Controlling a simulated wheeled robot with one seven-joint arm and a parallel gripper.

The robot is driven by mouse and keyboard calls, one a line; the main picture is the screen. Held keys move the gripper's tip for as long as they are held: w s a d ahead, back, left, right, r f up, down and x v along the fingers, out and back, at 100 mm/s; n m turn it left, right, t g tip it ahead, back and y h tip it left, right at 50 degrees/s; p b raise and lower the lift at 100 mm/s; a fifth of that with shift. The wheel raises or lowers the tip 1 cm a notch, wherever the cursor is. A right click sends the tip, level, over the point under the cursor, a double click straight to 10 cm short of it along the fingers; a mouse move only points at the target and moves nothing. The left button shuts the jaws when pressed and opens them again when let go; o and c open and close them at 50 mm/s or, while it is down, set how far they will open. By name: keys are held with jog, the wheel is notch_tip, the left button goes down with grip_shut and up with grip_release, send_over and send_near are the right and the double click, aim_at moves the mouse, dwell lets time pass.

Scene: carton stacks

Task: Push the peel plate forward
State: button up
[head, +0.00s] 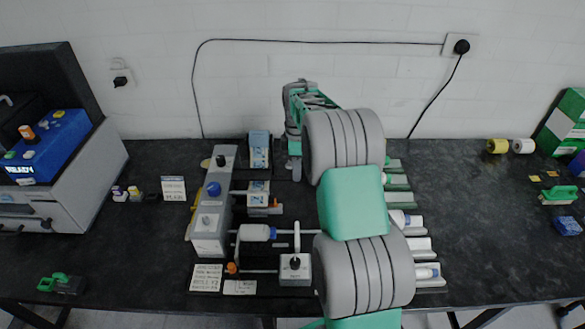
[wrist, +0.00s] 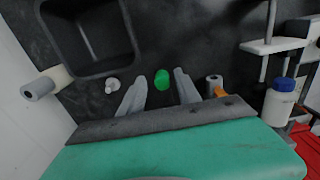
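I cannot tell for certain which part is the peel plate. In the head view, the labelling machine (head: 212,222) is a long grey body with a blue knob, rods and rollers on the dark bench, partly behind my arm. A bottle (head: 257,233) lies across it; a white bottle with a blue cap also shows in the wrist view (wrist: 279,102). A thin pale plate (wrist: 275,46) shows at that view's upper right. My gripper (wrist: 157,82) has its two grey fingers apart. A green round cap-like thing (wrist: 162,79) appears between them; contact is not visible.
A dark open bin (wrist: 90,38) is at the wrist view's upper left. White bottles (head: 426,271) lie in holders right of my arm. A grey machine with a blue box (head: 50,145) stands far left. Bare bench (head: 460,215) lies to the right.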

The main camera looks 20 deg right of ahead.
grip_shut()
jog(key=shift+r, duration=0.1)
dwell(1.1)
